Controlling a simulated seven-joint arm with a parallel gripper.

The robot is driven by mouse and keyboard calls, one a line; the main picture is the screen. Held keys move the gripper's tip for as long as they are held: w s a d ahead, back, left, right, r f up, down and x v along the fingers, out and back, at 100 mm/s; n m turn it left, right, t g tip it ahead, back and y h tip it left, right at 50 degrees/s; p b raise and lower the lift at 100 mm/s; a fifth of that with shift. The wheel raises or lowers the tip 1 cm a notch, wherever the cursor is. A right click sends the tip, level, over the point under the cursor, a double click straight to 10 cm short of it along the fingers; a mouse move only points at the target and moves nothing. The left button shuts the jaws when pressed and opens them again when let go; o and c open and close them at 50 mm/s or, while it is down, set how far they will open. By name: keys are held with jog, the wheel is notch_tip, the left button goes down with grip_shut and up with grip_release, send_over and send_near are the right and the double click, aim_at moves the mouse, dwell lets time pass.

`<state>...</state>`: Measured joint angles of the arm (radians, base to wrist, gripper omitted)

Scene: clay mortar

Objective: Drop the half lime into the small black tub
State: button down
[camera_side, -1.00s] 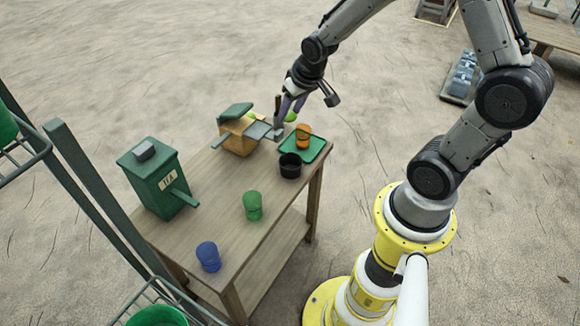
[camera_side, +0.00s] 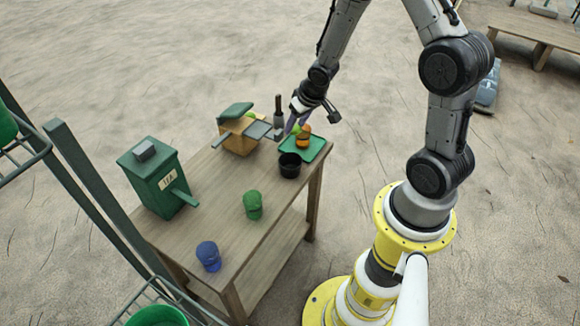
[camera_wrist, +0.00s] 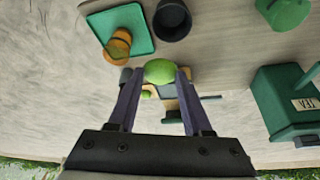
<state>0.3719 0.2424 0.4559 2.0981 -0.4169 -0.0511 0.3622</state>
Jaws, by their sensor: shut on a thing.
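The half lime (camera_wrist: 160,71) is a green rounded piece held between the purple fingertips of my gripper (camera_wrist: 156,76). In the side view my gripper (camera_side: 294,127) is shut on it and points down near the far side of the green tray, beside the orange cup. The lime (camera_side: 297,129) is partly hidden there by the fingers. The small black tub (camera_side: 290,168) stands upright and open on the table, in front of the tray. It also shows at the top of the wrist view (camera_wrist: 172,22), apart from the lime.
The orange cup (camera_side: 304,140) is on the green tray (camera_side: 317,150), close to my gripper. A dark bottle (camera_side: 279,106) and a wooden box (camera_side: 238,140) stand left of it.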

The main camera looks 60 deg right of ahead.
notch_tip(320, 180, down, 6)
dwell(0.7)
jog(key=shift+c, duration=1.2)
grip_release()
jog(key=d+v, duration=0.1)
jog(key=v, duration=0.6)
jog(key=shift+a+r, duration=0.2)
jog(key=shift+a, duration=0.35)
jog(key=shift+s, duration=0.1)
